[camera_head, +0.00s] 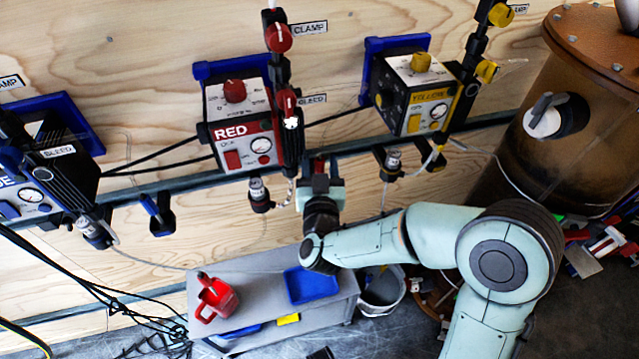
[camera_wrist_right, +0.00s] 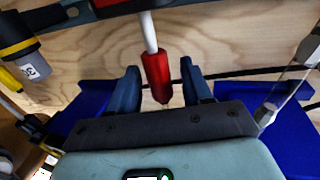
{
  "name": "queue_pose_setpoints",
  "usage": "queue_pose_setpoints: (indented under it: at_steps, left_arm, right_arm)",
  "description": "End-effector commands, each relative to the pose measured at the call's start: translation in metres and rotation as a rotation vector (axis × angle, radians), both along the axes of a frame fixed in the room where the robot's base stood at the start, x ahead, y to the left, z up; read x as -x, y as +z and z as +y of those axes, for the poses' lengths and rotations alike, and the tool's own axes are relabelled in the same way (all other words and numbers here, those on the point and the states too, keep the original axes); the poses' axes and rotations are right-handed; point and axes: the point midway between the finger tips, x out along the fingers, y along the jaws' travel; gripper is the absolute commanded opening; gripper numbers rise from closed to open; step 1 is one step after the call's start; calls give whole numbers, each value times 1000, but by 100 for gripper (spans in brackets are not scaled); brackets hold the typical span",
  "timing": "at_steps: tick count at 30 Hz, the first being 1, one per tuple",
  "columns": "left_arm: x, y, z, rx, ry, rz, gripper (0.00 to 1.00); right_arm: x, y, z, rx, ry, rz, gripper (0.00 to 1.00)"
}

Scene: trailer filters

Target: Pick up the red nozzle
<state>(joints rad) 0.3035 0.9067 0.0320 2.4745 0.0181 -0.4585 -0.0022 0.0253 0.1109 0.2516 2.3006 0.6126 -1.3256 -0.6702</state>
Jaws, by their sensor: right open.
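The red nozzle (camera_wrist_right: 157,76) shows in the right wrist view, at the end of a white rod, in front of the plywood wall. My right gripper (camera_wrist_right: 160,82) is open, with one blue-grey finger on each side of the nozzle. Gaps show between the nozzle and both fingers, so it is not gripped. In the head view my right gripper (camera_head: 321,172) is raised just right of the box marked RED (camera_head: 243,130), near the wall rail. The nozzle is hard to make out there. My left gripper is not in view.
A yellow-marked box (camera_head: 418,92) and a blue-marked box (camera_head: 40,175) hang on the wall. A brown tank (camera_head: 570,110) stands at right. Cables run along the wall.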

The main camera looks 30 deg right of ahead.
Motion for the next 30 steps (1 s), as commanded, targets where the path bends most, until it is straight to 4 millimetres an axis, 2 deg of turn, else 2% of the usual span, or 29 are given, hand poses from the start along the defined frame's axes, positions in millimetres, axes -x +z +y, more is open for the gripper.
queue_pose_setpoints:
  at_steps: [2, 6, 17, 23, 25, 30]
  left_arm:
    - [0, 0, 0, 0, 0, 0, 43]
    - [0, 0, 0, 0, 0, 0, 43]
    - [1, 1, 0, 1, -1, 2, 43]
    - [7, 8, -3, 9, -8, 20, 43]
    - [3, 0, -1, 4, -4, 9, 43]
    - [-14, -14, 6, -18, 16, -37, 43]
  right_arm:
    - [0, 0, 0, 0, 0, 0, 46]
    - [0, 0, 0, 0, 0, 0, 0]
    - [0, 2, 0, 0, 0, -1, 0]
    - [0, 20, 1, -1, 1, -4, 0]
    - [3, 13, 2, 18, 0, -29, 0]
    - [12, 9, 7, 75, 2, -129, 0]
